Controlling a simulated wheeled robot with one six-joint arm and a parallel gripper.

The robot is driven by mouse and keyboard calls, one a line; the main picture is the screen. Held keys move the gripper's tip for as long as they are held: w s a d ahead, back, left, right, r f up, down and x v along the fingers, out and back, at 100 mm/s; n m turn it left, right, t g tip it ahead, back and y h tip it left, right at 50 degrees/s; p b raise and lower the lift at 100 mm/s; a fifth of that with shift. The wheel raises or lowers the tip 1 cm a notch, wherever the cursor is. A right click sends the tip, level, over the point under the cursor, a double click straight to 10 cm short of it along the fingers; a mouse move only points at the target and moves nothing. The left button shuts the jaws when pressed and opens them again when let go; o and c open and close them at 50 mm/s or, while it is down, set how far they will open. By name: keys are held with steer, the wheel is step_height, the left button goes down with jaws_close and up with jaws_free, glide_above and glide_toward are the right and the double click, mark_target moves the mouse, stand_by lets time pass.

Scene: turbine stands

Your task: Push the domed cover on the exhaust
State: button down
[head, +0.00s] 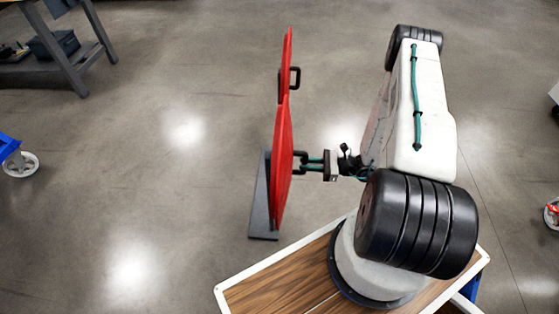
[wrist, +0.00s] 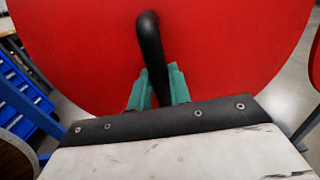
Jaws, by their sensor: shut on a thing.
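A red round cover (head: 283,165) shows almost edge-on in the head view, upright, bulging slightly toward my arm. It fills much of the wrist view (wrist: 225,50). A black bar handle (wrist: 150,40) stands on its face. My gripper (head: 314,161) reaches it from the right in the head view. The green fingers of my gripper (wrist: 158,88) are shut on the lower part of the handle. No exhaust opening can be made out; whatever is behind the cover is hidden.
Another red panel (head: 286,65) with its own black handle (head: 295,78) shows above and behind the cover. A grey wedge-shaped stand (head: 262,205) is at the cover's lower left. A workbench (head: 70,50) stands at upper left. The floor on the left is open.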

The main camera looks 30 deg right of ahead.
steer(key=shift+v, duration=0.9)
